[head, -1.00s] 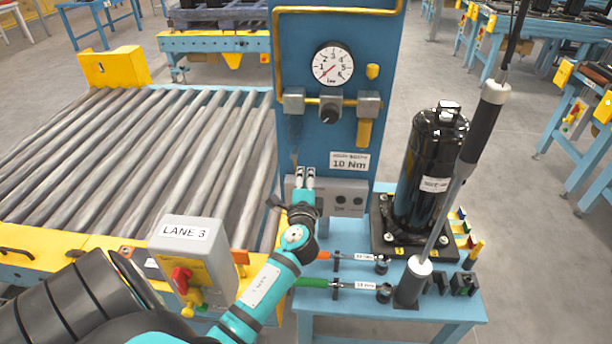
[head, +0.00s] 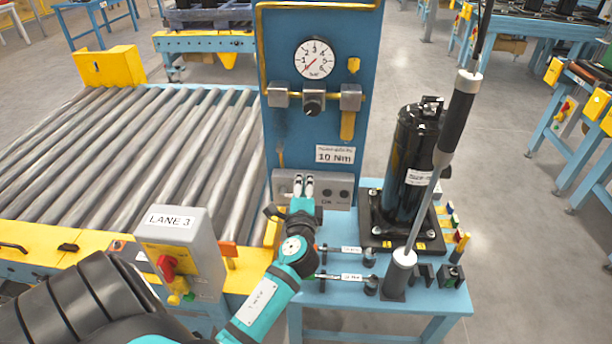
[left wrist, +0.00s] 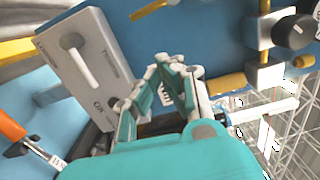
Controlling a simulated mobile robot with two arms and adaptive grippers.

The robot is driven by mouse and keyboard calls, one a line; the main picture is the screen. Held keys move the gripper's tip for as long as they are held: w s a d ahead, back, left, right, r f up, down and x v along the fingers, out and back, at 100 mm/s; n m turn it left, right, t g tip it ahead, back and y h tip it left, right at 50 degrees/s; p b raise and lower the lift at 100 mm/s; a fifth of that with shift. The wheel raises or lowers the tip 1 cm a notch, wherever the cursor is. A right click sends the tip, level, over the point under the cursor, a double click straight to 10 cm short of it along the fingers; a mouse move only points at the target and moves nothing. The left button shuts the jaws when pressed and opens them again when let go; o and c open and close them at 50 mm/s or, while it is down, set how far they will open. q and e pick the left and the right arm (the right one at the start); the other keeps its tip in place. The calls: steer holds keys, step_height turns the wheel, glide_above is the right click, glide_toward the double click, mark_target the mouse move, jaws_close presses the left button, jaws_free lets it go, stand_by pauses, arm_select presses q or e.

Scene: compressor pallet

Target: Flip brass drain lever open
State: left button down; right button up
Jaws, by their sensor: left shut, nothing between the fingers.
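The brass lever (head: 347,125) hangs straight down below the right grey block (head: 351,97) on the blue panel. It also shows as a yellow strip in the left wrist view (left wrist: 226,84), just past the fingers. My left gripper (head: 303,179) is shut and empty in front of the grey control box, below and left of the lever and apart from it. Its teal fingers (left wrist: 178,75) also show in the left wrist view and partly cover the label. My right gripper is not in view.
The panel carries a gauge (head: 315,59), a dark knob (head: 313,103) and the grey control box (head: 337,190). A black compressor (head: 415,155) and a hanging tool (head: 455,120) stand at the right. The LANE 3 box (head: 176,252) and roller conveyor (head: 110,150) are at the left.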

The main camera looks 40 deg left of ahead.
arm_select(q)
steer(key=shift+b+v, duration=0.4)
steer(key=shift+v, duration=2.25)
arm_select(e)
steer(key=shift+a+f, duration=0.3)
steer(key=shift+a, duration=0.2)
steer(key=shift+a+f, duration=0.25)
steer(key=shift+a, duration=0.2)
